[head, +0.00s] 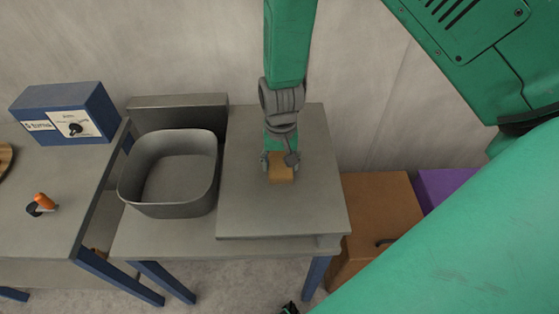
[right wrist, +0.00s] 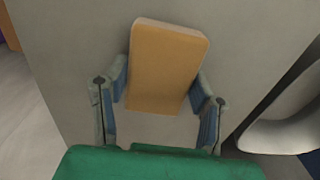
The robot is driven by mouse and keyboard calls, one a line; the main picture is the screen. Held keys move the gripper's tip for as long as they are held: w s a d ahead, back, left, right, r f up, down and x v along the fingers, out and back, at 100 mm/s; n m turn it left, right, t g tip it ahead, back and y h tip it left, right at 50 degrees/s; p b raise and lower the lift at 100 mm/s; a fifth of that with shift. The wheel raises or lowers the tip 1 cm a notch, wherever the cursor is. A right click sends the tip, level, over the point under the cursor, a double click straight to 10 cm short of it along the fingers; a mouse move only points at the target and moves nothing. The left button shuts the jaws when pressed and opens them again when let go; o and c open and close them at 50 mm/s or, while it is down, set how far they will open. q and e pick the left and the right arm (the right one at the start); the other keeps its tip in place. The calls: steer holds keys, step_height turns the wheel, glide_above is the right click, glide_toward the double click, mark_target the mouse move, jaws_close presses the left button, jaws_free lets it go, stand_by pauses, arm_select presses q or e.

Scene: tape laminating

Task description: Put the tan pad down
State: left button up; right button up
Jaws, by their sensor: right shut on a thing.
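The tan pad (head: 281,174) is between the fingers of my right gripper (head: 280,161), over the grey board on the sink table in the head view. In the right wrist view the tan pad (right wrist: 166,66) fills the space between both fingertips of the right gripper (right wrist: 160,93), which is shut on it. The grey surface is close behind the pad. I cannot tell whether the pad touches it. My left gripper is not in view.
A grey basin (head: 170,175) stands left of the raised grey board (head: 245,205). Further left, a blue box (head: 68,113) and an orange-handled item (head: 42,202) are on another table. Brown (head: 375,215) and purple (head: 443,187) boxes are at the right. The board around the pad is clear.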

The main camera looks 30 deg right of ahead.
mark_target(279, 165)
steer(key=shift+d, duration=0.1)
steer(key=o, duration=1.2)
steer(key=shift+f+b, duration=0.15)
steer(key=shift+b, duration=0.15)
steer(key=shift+f+b, duration=0.25)
steer(key=shift+b, duration=0.15)
step_height(279, 165, up, 14)
steer(key=p, duration=0.1)
steer(key=shift+a+r, duration=0.15)
steer(key=shift+a, duration=0.15)
steer(key=shift+s, duration=0.1)
